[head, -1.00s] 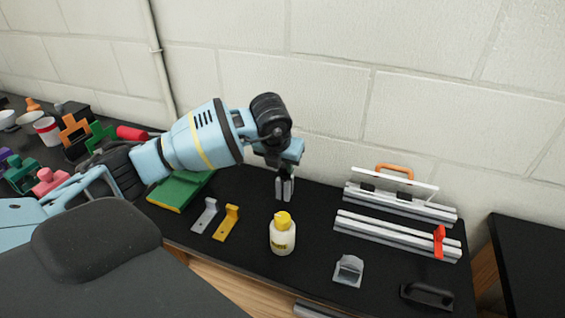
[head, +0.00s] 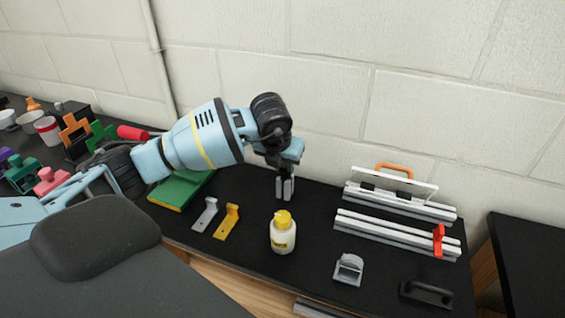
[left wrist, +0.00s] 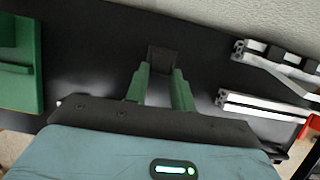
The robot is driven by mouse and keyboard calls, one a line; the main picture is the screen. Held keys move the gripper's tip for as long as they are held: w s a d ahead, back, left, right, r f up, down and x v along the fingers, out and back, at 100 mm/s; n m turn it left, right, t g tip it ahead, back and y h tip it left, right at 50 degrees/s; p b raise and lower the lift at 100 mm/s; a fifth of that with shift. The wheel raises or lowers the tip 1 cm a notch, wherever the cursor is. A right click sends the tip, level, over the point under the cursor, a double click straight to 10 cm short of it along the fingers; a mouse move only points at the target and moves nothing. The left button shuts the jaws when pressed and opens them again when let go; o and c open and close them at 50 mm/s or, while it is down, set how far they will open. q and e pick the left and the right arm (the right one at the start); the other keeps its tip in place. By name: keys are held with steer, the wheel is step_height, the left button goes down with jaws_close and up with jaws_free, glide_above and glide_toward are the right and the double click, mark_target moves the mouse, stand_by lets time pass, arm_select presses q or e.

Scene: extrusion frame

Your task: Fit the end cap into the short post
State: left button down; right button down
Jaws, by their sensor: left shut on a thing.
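My left gripper (head: 286,188) points straight down over the black worktop, behind the white bottle. In the left wrist view its two fingers (left wrist: 162,82) are closed on a small dark, square-ended piece (left wrist: 162,56), which looks like the black end cap. In the head view the fingers mostly hide this piece. I cannot make out for sure which part is the short post. Light grey extrusion bars (head: 395,232) lie at the right of the worktop and also show in the left wrist view (left wrist: 265,106). My right gripper is not in view.
A white bottle with a yellow cap (head: 283,236) stands just in front of the gripper. Grey (head: 205,215) and yellow (head: 228,223) brackets and a green block (head: 178,192) are to the left. A red clamp (head: 438,240), a grey bracket (head: 348,269) and a black handle (head: 427,294) are right.

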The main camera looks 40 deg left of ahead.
arm_select(q)
steer(key=shift+f, duration=0.85)
steer(key=c, duration=1.1)
jaws_free()
steer(key=shift+s+r, duration=0.15)
steer(key=shift+r, duration=0.35)
steer(key=v, duration=0.6)
steer(key=shift+s+r, duration=0.25)
steer(key=shift+r, duration=0.1)
steer(key=shift+d, duration=0.15)
